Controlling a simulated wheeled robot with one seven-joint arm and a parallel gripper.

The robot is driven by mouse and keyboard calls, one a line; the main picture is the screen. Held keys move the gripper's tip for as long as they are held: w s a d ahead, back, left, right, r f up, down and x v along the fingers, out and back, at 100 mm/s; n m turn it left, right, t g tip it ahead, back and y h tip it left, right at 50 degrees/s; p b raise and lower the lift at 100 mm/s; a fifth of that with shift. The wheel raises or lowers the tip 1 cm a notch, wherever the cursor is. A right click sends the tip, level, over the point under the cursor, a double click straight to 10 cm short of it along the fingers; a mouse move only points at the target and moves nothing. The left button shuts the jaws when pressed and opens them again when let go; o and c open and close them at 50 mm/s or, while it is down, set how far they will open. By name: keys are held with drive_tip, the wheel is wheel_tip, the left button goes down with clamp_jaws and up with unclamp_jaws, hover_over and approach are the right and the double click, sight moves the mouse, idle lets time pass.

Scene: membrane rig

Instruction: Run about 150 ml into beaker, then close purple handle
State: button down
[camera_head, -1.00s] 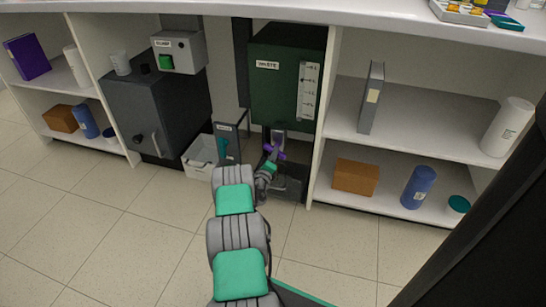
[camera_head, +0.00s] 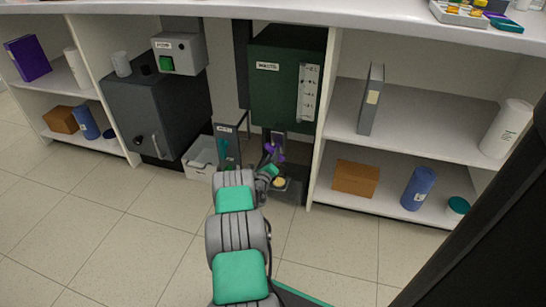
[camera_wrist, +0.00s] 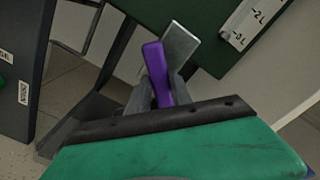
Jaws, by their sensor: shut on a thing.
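The purple handle (camera_head: 274,150) sits below the green tank labelled WASTE (camera_head: 285,88). In the wrist view the purple handle (camera_wrist: 155,68) stands between the grey fingers of my gripper (camera_wrist: 160,92), which is shut on it. In the head view my gripper (camera_head: 270,160) is at the handle, partly hidden by my arm. A small round pale-yellow patch (camera_head: 279,183) shows below the gripper, over the dark base under the tank. It looks like liquid in the beaker, but the beaker's walls and fill level cannot be made out.
A white level scale (camera_head: 308,92) is on the tank's front. A grey bin (camera_head: 200,157) and a small labelled panel (camera_head: 227,140) stand to the left. A dark cabinet (camera_head: 160,110) is further left. Shelves flank the bay. The floor in front is clear.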

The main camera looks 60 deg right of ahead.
drive_tip(key=shift+m, duration=1.3)
drive_tip(key=shift+a+f, duration=0.1)
drive_tip(key=shift+f, duration=0.05)
idle(6.5)
